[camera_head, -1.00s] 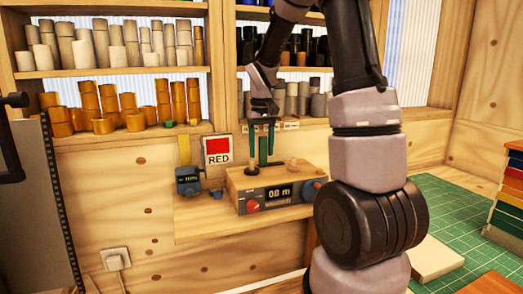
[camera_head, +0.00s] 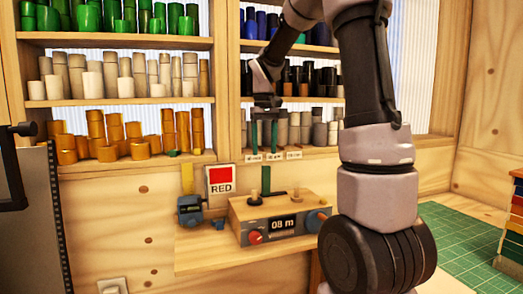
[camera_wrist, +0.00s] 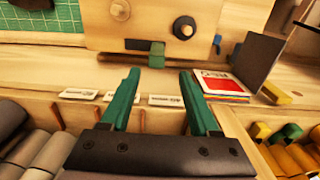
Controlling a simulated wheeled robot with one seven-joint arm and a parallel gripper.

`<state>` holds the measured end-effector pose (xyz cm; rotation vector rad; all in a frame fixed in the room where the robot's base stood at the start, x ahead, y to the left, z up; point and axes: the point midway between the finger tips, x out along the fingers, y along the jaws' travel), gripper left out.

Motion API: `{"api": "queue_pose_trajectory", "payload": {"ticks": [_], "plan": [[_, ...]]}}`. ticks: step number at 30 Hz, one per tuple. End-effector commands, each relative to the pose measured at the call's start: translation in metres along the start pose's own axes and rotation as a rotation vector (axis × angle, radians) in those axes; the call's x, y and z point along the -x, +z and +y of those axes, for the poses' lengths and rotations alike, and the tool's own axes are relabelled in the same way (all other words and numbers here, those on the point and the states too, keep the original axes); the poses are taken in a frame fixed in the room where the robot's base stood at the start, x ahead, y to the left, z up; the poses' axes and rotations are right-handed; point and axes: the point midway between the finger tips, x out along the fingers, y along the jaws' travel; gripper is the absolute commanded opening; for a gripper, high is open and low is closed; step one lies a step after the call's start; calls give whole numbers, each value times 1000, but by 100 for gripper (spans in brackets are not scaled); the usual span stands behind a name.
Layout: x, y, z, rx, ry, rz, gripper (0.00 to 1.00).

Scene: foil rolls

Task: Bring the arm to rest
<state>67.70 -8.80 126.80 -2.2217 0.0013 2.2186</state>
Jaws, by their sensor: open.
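My gripper (camera_head: 264,140) hangs with its two green fingers pointing down, above and behind the wooden device in the head view. In the wrist view my gripper (camera_wrist: 158,75) has its fingers spread apart with nothing between them. The arm is raised and bent, coming down from the upper right. The wooden device (camera_head: 240,212) has a display reading "08 m", a red knob and a blue knob, with wooden pegs on top. The device also shows in the wrist view (camera_wrist: 110,30), apart from the fingers. A small green piece (camera_wrist: 157,55) is at its edge there.
A "RED" card (camera_head: 220,180) and a small blue-grey gauge (camera_head: 190,210) stand left of the device. Shelves behind hold many rolls; orange ones (camera_head: 138,151) sit low left. A green mat (camera_head: 465,240) lies right. White labels (camera_wrist: 165,100) line the shelf edge near the fingers.

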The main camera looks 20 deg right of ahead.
Motion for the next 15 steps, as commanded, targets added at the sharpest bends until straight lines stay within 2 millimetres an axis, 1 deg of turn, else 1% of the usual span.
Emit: {"api": "queue_pose_trajectory", "payload": {"ticks": [5,8,11,14,15], "plan": [[1,1,0,-2,-1,3,62],[8,10,-2,-15,-10,27,62],[24,31,-5,-45,-31,87,62],[42,62,-9,-91,-63,169,62],[48,76,-11,-111,-79,205,62]]}}
